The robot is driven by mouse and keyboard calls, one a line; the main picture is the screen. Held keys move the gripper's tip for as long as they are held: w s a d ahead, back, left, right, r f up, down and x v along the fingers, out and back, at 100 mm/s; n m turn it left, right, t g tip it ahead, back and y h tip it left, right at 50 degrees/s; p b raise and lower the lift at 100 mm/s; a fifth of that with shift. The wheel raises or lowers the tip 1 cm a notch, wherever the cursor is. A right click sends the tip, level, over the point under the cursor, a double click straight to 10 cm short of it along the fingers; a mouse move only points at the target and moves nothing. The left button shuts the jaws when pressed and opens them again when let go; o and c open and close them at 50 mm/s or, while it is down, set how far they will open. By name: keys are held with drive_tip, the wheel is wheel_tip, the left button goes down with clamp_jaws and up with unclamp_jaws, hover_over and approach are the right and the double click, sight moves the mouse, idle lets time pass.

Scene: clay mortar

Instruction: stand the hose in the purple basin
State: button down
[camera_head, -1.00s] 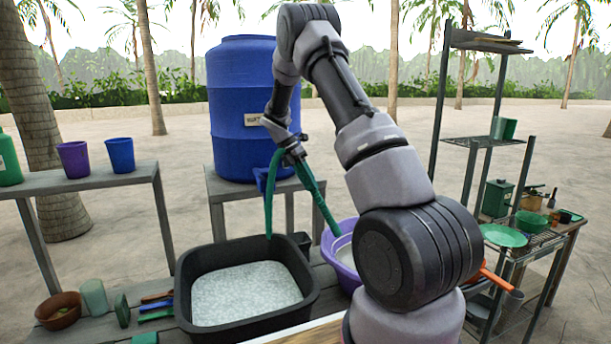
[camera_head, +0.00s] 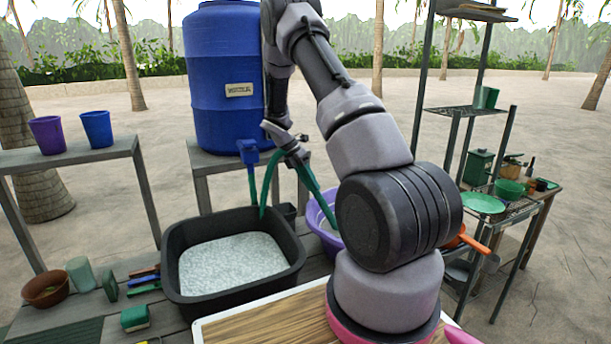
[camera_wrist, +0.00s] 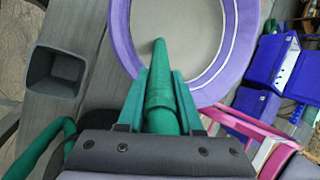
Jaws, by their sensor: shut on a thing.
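The green hose (camera_head: 264,186) hangs in a bend beside the blue barrel's tap. My gripper (camera_wrist: 159,100) is shut on the hose, whose free end (camera_wrist: 160,62) points forward from the jaws. The purple basin (camera_head: 312,214) stands on the bench, partly hidden behind my arm in the head view. In the wrist view the basin's rim (camera_wrist: 122,35) curves around ahead of the hose, and the hose end shows over its near edge. I cannot tell how high the hose end is above the basin.
A black tub (camera_head: 172,255) with pale grey contents stands left of the basin. A small grey square container (camera_wrist: 55,75) stands between them. The blue barrel (camera_head: 228,85) stands behind on its own stand. A metal shelf (camera_head: 465,110) with green dishes is at the right.

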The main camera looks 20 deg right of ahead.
sight(317, 194)
drive_tip(key=shift+x, duration=2.75)
drive_tip(key=c, duration=0.5)
unclamp_jaws()
drive_tip(key=o, duration=0.4)
drive_tip(key=shift+a+r, duration=0.1)
drive_tip(key=shift+o, duration=0.5)
drive_tip(key=shift+w+a+r, duration=0.1)
drive_tip(key=shift+w+r, duration=0.1)
drive_tip(key=shift+s+d+r+v, duration=0.1)
drive_tip(key=shift+d+v, duration=0.05)
drive_tip(key=shift+v, duration=1.5)
drive_tip(key=shift+s+d+r+v, duration=0.1)
drive_tip(key=shift+s+v, duration=0.05)
drive_tip(key=shift+v, duration=1.5)
drive_tip(key=shift+s+d+r+v, duration=0.1)
drive_tip(key=shift+d+v, duration=0.05)
drive_tip(key=shift+v, duration=1.5)
